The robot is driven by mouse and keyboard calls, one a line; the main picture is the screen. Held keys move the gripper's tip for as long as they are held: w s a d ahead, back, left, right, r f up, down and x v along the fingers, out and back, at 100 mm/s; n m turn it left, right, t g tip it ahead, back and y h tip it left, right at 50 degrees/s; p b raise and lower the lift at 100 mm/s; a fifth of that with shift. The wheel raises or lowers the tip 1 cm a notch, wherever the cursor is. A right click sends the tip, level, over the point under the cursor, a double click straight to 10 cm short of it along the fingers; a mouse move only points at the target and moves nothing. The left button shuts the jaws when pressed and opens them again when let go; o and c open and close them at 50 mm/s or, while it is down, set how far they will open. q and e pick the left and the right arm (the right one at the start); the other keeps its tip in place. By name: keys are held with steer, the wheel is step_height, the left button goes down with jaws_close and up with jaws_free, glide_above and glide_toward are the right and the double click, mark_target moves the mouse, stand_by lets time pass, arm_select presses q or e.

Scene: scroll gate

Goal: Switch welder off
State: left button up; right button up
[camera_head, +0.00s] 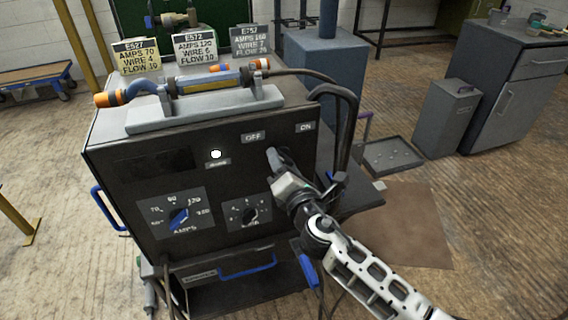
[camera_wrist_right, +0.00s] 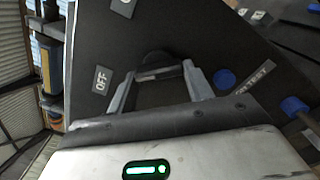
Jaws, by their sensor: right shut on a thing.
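The welder (camera_head: 130,200) is a dark box with a panel facing me. Its OFF label (camera_head: 253,137) and ON label (camera_head: 305,126) sit at the panel's upper right. A round white lamp (camera_head: 216,154) shows bright left of them. My right gripper (camera_head: 275,160) is at the panel just below the OFF label. In the right wrist view its fingers (camera_wrist_right: 158,82) are on both sides of a dark switch knob (camera_wrist_right: 155,62), shut on it, with the OFF label (camera_wrist_right: 100,80) to the left. The gripper hides the knob in the head view. My left gripper is not in view.
An amps dial (camera_head: 179,216) and a second dial (camera_head: 250,214) are lower on the panel. A torch (camera_head: 205,82) lies on top, before three setting cards (camera_head: 195,47). Black cables (camera_head: 345,120) hang at the right side. A blue button (camera_wrist_right: 225,78) is close to the fingers.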

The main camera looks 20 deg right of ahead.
steer(key=o, duration=1)
steer(key=s, duration=0.5)
steer(key=s+b, duration=0.1)
steer(key=s, duration=0.4)
steer(key=s+b, duration=0.1)
steer(key=s, duration=0.5)
steer(key=shift+d, duration=0.3)
